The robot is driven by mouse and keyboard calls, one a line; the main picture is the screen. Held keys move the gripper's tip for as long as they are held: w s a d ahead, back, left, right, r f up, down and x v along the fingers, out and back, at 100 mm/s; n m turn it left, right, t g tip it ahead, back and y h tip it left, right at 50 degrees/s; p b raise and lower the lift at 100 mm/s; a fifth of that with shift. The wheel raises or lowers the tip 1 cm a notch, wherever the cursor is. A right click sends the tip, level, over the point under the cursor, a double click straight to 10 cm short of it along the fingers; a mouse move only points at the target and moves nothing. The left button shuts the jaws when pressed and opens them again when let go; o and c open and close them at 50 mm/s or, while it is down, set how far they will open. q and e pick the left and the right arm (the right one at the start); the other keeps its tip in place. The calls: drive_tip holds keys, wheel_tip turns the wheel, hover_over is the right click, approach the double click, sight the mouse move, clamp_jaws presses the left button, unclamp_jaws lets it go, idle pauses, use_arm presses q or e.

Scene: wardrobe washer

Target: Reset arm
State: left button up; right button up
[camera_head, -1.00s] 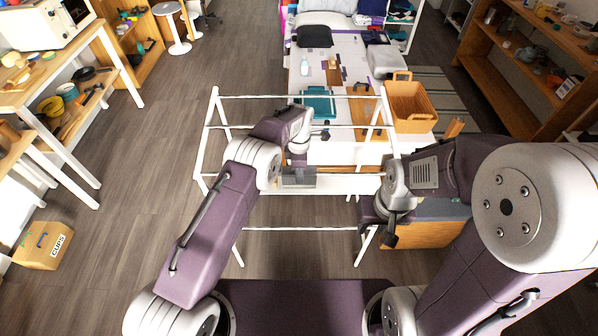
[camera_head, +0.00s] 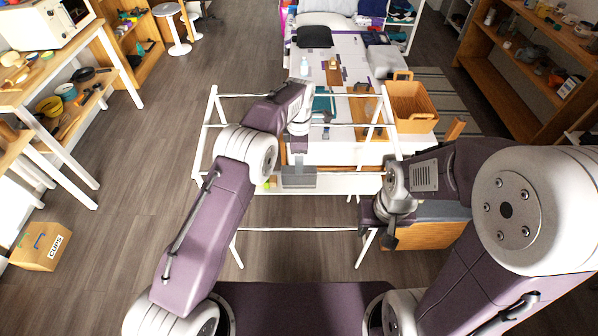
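My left arm reaches in from the left and bends over the white rack. Its gripper (camera_head: 298,178) shows as a grey block in front of the rack's lower shelf; its fingers are hidden. My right arm comes in from the right, with its wrist beside the rack's right end. My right gripper (camera_head: 388,238) points down there, small and dark. Whether its fingers are apart or together cannot be made out. No held thing shows at either gripper.
The white rack (camera_head: 214,108) stands ahead, with a bed (camera_head: 345,50) behind it. A wooden basket (camera_head: 412,100) sits right of the rack. A box labelled CUPS (camera_head: 38,246) is on the floor at left. Shelves (camera_head: 535,65) line the right.

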use_arm(q)
wheel_tip(320, 180, up, 2)
drive_tip(key=shift+r, duration=0.1)
drive_tip(key=shift+a, duration=0.1)
